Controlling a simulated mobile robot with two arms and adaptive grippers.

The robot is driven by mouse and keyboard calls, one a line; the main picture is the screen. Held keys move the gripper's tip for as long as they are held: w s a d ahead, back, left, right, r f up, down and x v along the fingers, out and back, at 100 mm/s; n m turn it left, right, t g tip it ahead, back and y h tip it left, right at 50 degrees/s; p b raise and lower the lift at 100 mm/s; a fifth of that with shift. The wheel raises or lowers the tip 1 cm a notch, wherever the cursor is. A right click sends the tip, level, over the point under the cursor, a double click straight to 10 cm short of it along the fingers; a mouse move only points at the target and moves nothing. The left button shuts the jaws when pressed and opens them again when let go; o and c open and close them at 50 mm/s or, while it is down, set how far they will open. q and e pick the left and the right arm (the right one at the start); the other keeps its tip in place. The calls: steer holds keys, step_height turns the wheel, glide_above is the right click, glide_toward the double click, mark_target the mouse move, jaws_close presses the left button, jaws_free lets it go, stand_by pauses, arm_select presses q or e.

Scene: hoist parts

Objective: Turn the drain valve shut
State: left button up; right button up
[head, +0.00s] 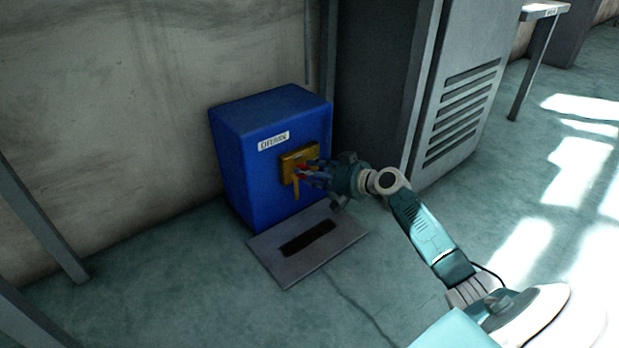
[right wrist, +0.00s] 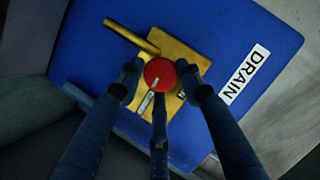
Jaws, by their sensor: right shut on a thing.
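The drain valve has a round red knob (right wrist: 160,74) with a pale mark on it. It sits on a yellow plate (right wrist: 182,52) on the front of a blue box (head: 228,155). A yellow spout (right wrist: 131,37) sticks out beside the knob. A white label reading DRAIN (right wrist: 244,75) is on the box. My right gripper (right wrist: 163,84) is shut on the red knob, with its fingers around the knob's rim. In the head view the right gripper (head: 308,173) partly hides the knob. My left gripper is not in view.
A grey floor plate with a dark slot (head: 277,268) lies in front of the blue box. A tall grey cabinet with vents (head: 462,105) stands close on the right. A concrete wall (head: 120,90) is behind. The floor at the front is clear.

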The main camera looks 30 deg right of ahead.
steer(key=shift+s+a+f, duration=0.1)
steer(key=shift+a+f, duration=0.15)
steer(key=shift+a, duration=0.1)
steer(key=o, duration=1.1)
steer(key=v, duration=1.2)
steer(key=shift+d, duration=0.25)
